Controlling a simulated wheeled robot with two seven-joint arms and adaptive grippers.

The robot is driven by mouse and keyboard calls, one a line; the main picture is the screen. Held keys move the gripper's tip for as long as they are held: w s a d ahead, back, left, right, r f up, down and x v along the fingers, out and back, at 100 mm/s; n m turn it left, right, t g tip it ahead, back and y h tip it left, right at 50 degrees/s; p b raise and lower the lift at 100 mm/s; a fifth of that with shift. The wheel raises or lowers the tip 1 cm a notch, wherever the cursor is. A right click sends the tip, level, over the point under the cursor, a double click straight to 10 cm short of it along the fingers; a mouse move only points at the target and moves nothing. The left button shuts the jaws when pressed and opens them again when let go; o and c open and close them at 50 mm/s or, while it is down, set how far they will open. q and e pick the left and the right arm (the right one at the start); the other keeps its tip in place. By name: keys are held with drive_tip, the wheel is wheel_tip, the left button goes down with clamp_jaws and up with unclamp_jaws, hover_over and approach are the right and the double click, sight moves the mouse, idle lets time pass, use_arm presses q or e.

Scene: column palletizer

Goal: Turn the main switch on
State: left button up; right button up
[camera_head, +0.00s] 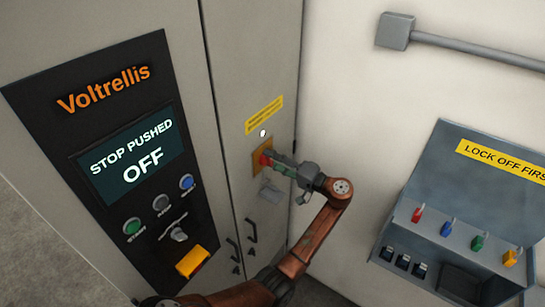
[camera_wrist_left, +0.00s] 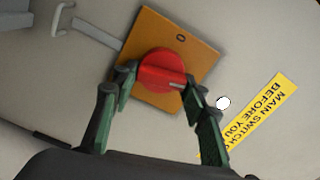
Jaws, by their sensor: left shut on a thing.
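The main switch is a red round knob (camera_wrist_left: 163,72) on an orange square plate (camera_wrist_left: 205,58) marked 0, fixed to the cabinet side. In the head view the red knob (camera_head: 265,159) shows small on its orange plate (camera_head: 257,151). My left gripper (camera_head: 274,162) reaches it from the right. In the left wrist view the green fingers of my left gripper (camera_wrist_left: 158,88) are on both sides of the knob, shut on it. A pale line on the knob points toward the right finger. My right gripper is not in view.
A yellow label (camera_head: 264,115) and a small white light (camera_head: 263,133) sit above the switch. A grey hasp (camera_head: 270,192) hangs below it. A control panel (camera_head: 60,125) shows "STOP PUSHED OFF". A lock-off box (camera_head: 440,165) with coloured padlocks is at the right.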

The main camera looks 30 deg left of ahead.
use_arm(q)
drive_tip(key=shift+f+m+p, duration=0.1)
drive_tip(key=shift+m+p, duration=0.75)
drive_tip(key=shift+m, duration=0.45)
drive_tip(key=o, duration=1.2)
drive_tip(key=shift+c, duration=0.2)
